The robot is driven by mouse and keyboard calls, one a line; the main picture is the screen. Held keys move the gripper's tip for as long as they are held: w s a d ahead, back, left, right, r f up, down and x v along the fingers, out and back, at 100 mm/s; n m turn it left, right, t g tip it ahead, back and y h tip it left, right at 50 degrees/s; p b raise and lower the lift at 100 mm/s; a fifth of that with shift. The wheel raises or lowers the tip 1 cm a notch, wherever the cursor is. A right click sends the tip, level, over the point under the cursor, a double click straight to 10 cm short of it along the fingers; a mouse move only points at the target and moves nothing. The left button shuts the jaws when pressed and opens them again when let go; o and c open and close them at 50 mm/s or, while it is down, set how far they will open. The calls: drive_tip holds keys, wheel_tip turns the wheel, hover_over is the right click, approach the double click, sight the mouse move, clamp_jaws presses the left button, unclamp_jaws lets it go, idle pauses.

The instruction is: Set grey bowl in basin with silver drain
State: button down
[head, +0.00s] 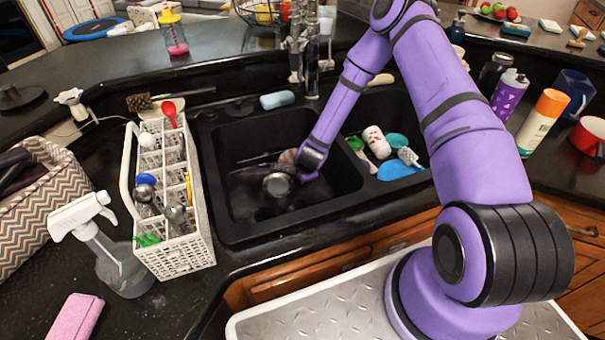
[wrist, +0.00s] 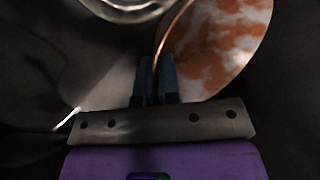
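My gripper (head: 298,172) is down inside the left basin (head: 228,150) of the black sink. In the wrist view its two fingers (wrist: 156,85) are close together, with the thin copper-coloured rim of a bowl running down between them. I take this as the grey bowl (wrist: 225,40): the face to the right of the rim is white with rust patches, and a pale grey surface lies to its left. In the head view only a pinkish part of the bowl (head: 288,157) shows beside the gripper. A round silver drain (head: 278,185) shows just below it. Whether the bowl touches the basin floor is unclear.
The right basin holds a blue dish (head: 398,170), a white patterned cup (head: 376,142) and other items. A white utensil caddy (head: 190,254) stands left of the sink, with a spray bottle (head: 120,268) beside it. A faucet (head: 305,50) rises behind, near a sponge (head: 277,99).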

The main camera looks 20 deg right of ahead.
drive_tip(key=shift+f, duration=0.3)
drive_tip(key=c, duration=1.3)
unclamp_jaws()
drive_tip(key=shift+r, duration=0.1)
